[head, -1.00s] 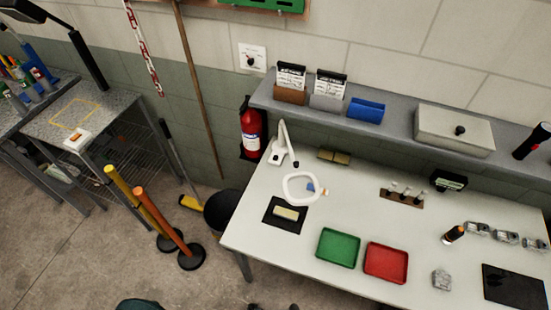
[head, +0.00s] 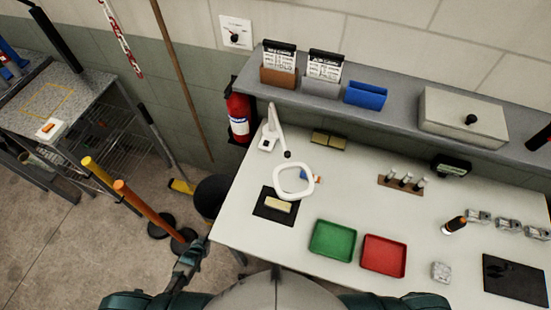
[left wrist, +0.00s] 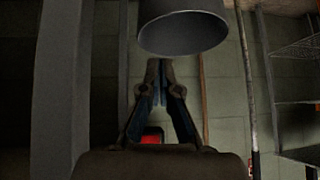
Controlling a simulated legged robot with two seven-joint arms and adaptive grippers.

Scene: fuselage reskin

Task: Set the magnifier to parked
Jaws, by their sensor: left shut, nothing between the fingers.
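The magnifier is a white ring lens (head: 293,181) on a jointed white arm, with its base (head: 268,143) at the back left of the workbench (head: 235,228). In the head view the ring hangs over the bench, partly across a black mat (head: 275,213) with a pale block on it. My left gripper (head: 197,245) is low, off the bench's front left corner, well apart from the magnifier. In the left wrist view its fingers (left wrist: 160,68) are shut and empty. The magnifier does not show in the left wrist view. My right gripper is not in view.
A dark bin (head: 212,196) stands beside the bench's left end; it also shows close in the left wrist view (left wrist: 183,32). Yellow and orange posts (head: 145,212) stand to the left. Green (head: 333,240) and red (head: 383,256) trays lie at the bench front. A shelf (head: 400,118) runs behind.

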